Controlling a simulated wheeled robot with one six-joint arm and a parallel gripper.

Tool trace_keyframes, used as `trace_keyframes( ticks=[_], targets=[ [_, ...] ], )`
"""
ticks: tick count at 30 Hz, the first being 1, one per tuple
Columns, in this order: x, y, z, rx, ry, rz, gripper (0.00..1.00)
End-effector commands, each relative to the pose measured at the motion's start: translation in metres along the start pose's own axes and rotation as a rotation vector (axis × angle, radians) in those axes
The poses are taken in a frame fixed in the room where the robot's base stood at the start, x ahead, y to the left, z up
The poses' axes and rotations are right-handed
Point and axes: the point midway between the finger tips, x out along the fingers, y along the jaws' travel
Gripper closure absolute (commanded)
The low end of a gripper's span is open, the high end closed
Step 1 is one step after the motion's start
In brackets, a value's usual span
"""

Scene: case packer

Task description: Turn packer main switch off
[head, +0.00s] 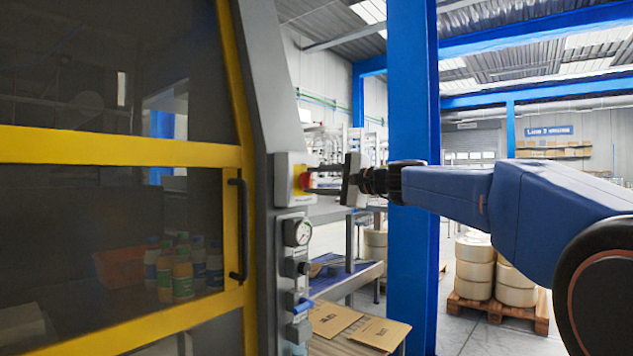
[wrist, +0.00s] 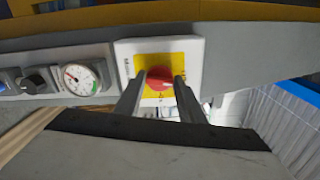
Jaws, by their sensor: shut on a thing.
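The packer main switch is a red rotary knob (wrist: 158,79) on a yellow plate (wrist: 180,68), set in a light grey box (head: 283,182) on the machine's grey side post. The knob also shows in the head view (head: 305,181). My gripper (head: 314,180) reaches it from the right, level with it. In the wrist view my gripper's two fingers (wrist: 159,86) lie on either side of the knob, shut on it. The fingers hide part of the plate and its lettering, so I cannot read the switch position.
Below the switch box are a pressure gauge (head: 297,232) and several small controls. To the left is the yellow-framed door with a black handle (head: 237,230). A blue column (head: 413,250) stands behind my arm. Flat cardboard (head: 380,333) lies below.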

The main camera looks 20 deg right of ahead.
Motion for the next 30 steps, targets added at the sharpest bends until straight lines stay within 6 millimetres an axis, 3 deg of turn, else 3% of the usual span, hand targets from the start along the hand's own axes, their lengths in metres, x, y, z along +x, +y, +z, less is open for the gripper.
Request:
trace_keyframes(
  ticks=[12, 29, 30],
  targets=[
    [0.0001, 0.0024, -0.0005, -0.189, 0.000, 0.003, 0.87],
    [0.0002, 0.0028, -0.0005, -0.216, 0.000, 0.003, 0.87],
    [0.0002, 0.0028, -0.0005, -0.216, -0.001, 0.003, 0.57]
  ],
)
